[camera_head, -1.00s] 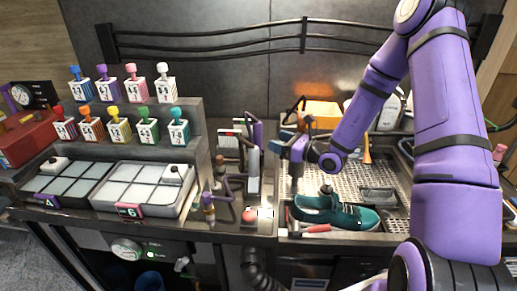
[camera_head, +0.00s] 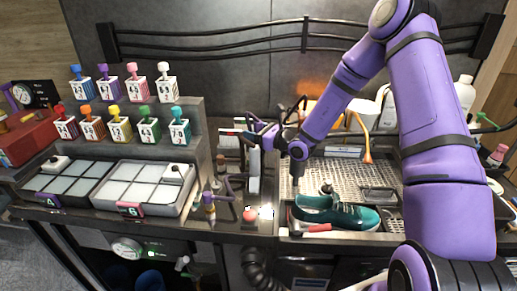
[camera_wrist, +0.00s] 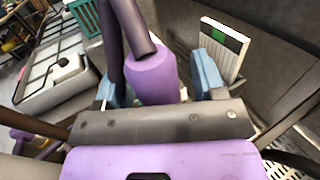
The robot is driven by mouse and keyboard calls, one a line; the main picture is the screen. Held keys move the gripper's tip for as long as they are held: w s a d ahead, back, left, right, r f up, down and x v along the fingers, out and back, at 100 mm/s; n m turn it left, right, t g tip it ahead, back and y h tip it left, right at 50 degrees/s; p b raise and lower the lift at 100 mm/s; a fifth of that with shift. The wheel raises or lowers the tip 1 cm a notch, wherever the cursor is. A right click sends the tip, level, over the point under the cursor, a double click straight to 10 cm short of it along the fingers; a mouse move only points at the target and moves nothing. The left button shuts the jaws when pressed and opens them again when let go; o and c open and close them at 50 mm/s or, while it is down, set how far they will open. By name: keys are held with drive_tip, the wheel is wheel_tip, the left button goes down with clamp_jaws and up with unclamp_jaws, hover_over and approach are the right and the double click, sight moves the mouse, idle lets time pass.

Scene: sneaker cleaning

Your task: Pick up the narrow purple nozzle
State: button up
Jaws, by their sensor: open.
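A purple cylinder (camera_wrist: 152,80), which looks like the narrow purple nozzle, sits between the two blue-grey fingers of my gripper (camera_wrist: 158,88) in the wrist view. The fingers are open on either side of it, and I cannot tell whether either touches it. A dark purple tube (camera_wrist: 128,25) rises beside it and partly overlaps its top end. In the head view my gripper (camera_head: 260,132) is at the tool holder, left of the wash tray, and the nozzle cannot be told apart clearly from it there.
A white panel with a green patch (camera_wrist: 225,50) stands close to the right finger. A teal sneaker (camera_head: 340,215) lies at the front of the perforated tray (camera_head: 340,172). Two compartment trays (camera_head: 140,190) and a stepped rack of coloured bottles (camera_head: 190,140) stand at the left.

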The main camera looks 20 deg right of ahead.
clamp_jaws()
drive_tip(key=shift+r, duration=0.1)
